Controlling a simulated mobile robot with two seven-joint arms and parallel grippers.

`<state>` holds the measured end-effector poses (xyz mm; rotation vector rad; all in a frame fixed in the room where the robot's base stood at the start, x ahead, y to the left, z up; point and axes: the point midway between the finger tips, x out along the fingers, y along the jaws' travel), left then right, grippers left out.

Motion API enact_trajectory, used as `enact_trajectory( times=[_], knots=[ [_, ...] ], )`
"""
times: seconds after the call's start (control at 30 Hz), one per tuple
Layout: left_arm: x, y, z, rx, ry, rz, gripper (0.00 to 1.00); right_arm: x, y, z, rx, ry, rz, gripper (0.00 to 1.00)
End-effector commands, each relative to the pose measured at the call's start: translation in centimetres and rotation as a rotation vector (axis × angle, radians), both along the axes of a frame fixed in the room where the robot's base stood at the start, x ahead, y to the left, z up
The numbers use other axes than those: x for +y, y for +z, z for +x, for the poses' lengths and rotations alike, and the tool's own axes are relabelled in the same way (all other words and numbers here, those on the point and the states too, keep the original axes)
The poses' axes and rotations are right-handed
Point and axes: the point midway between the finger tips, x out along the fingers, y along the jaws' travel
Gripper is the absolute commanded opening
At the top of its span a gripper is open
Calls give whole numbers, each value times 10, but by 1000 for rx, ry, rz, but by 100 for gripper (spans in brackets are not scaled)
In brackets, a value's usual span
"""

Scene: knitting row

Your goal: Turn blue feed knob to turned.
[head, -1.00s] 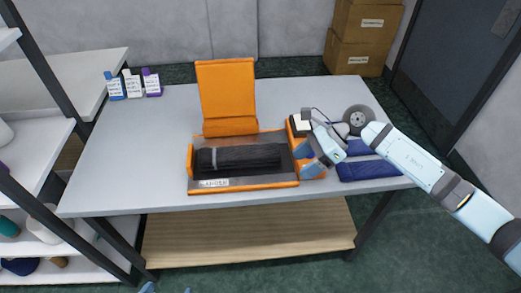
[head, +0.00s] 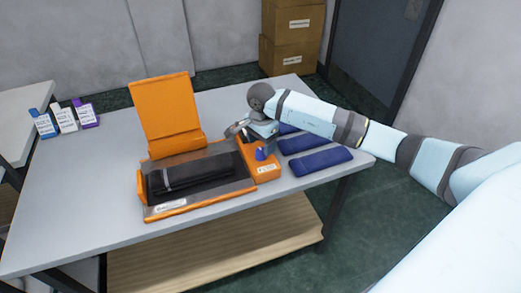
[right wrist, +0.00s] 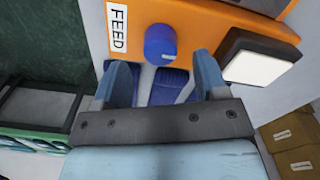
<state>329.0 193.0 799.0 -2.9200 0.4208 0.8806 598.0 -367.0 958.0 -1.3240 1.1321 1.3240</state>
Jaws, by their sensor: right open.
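The blue feed knob (head: 261,154) stands on the orange right-hand end of the knitting machine (head: 167,208). In the right wrist view the knob (right wrist: 159,42) is a blue cylinder with a small pale mark, beside a white FEED label (right wrist: 118,28). My right gripper (right wrist: 162,64) is open and empty. Its two blue fingers lie either side of the knob in that picture, with the knob just beyond the tips; I see no contact. In the head view my right gripper (head: 262,137) is just behind the knob, its fingers mostly hidden. My left gripper is not in view.
A white panel (right wrist: 259,63) sits on the machine near the knob. Blue folded pieces (head: 321,161) lie right of the machine. Cardboard boxes (head: 289,55) stand behind.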

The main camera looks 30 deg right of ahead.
Motion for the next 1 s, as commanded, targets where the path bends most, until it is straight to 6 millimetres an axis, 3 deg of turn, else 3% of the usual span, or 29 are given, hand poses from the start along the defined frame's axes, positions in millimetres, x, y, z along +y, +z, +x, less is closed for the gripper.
enact_trajectory(
  times=[0.23, 0.6, 0.63, 0.83, 1.0],
  knots=[
    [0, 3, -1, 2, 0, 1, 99, 1, -33, 0, -1, -1, 2, 67],
    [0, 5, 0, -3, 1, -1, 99, 0, -39, 0, -1, 0, 1, 67],
    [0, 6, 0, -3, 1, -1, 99, 0, -39, 0, -1, 0, 1, 64],
    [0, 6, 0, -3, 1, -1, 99, 0, -39, 0, -1, 0, 1, 18],
    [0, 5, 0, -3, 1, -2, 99, 0, -39, 0, -1, -3, 1, 18]
  ],
)
